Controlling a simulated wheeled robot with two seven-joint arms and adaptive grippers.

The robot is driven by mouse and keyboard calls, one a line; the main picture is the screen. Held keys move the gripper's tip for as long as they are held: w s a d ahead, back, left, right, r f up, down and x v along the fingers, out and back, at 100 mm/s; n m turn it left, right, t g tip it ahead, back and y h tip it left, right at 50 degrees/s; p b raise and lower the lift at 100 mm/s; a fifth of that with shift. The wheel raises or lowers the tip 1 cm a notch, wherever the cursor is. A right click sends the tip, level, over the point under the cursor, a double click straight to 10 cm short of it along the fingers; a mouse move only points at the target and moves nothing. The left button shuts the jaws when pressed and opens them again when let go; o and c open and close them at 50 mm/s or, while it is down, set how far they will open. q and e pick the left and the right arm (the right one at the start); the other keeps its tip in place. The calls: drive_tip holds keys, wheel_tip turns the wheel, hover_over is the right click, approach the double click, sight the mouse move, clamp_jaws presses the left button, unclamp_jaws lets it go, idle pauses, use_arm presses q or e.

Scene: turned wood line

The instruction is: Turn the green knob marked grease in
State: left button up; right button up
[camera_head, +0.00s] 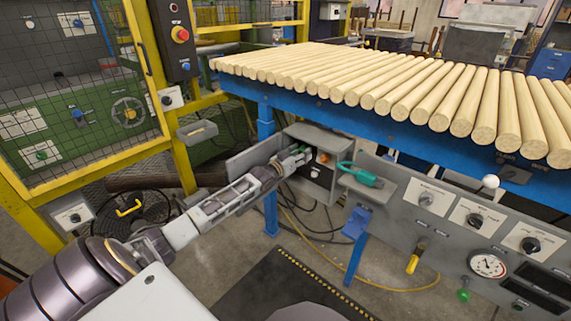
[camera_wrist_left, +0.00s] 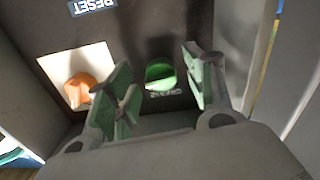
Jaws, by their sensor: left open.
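The green knob (camera_wrist_left: 160,72) is on the face of a grey control box (camera_head: 318,182), above a small label that appears upside down and is only partly readable in the left wrist view. My left gripper (camera_head: 303,153) is at the front of this box. Its two green-padded fingers are open, one on each side of the green knob in the left wrist view, with a visible gap on both sides. I cannot tell how deep the fingertips reach around it. In the head view the gripper hides the green knob. My right gripper is not in view.
An orange knob (camera_wrist_left: 80,90) on a pale plate, near a RESET label (camera_wrist_left: 92,5), sits beside the left finger. A green-handled tool (camera_head: 360,174) lies on a shelf right of the box. The blue conveyor frame (camera_head: 330,108) with wooden rods runs above.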

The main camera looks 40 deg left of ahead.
use_arm(q)
drive_tip(key=s, duration=1.1)
drive_tip(key=shift+s+a, duration=0.2)
drive_tip(key=shift+a, duration=0.25)
idle(0.4)
idle(0.6)
